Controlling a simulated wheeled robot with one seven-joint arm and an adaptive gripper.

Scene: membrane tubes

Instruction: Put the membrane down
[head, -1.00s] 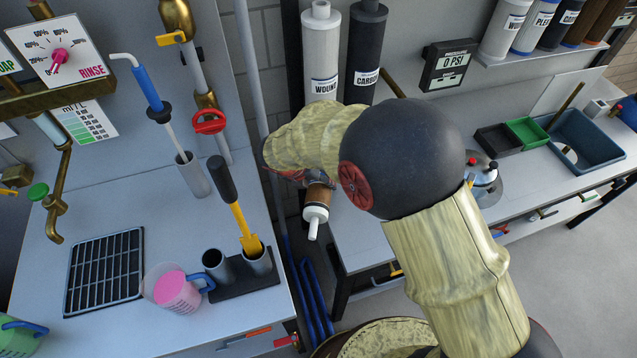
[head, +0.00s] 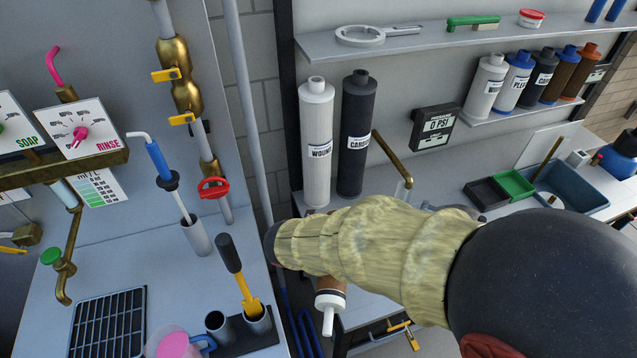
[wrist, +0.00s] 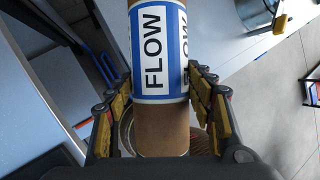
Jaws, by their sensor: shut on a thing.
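The membrane is a brown tube with a blue-and-white FLOW label (wrist: 160,60). It runs upright through the middle of the wrist view. My gripper (wrist: 160,88) is shut on it, with yellow finger pads on either side just below or beside the label. In the head view, a white-capped brown end of the membrane (head: 330,300) sticks out below my arm, its thin nozzle pointing down. The rest of the membrane and my gripper are hidden behind my arm there.
A white WOUND tube (head: 316,150) and a dark CARBON tube (head: 355,140) stand behind my arm. Labelled tubes (head: 485,88) stand on a shelf at right. A holder (head: 240,340) with a yellow brush and a pink-filled jug (head: 172,340) are at lower left.

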